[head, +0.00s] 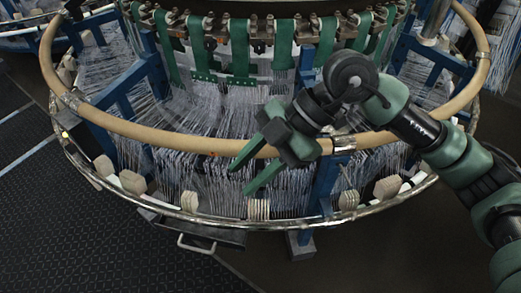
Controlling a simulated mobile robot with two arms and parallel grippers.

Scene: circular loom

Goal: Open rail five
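The circular loom has a tan upper ring (130,126) and a shiny metal lower rail (222,221) curving across its front. No number or label shows, so I cannot tell which part is rail five. White threads hang between ring and rail, with several beige blocks along the rail. My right gripper (240,180) reaches over the tan ring from the right. Its two green fingers are apart and point down-left, over the threads and above a beige block stack (258,209). I see nothing between the fingers; contact with the threads is unclear. My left gripper is out of view.
Blue frame posts (325,187) stand among the threads. Green straps (284,45) hang at the back. A dark tray with a metal handle (196,246) sits below the rail. The dark textured floor (70,220) at front left is clear. Another loom part shows at top left.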

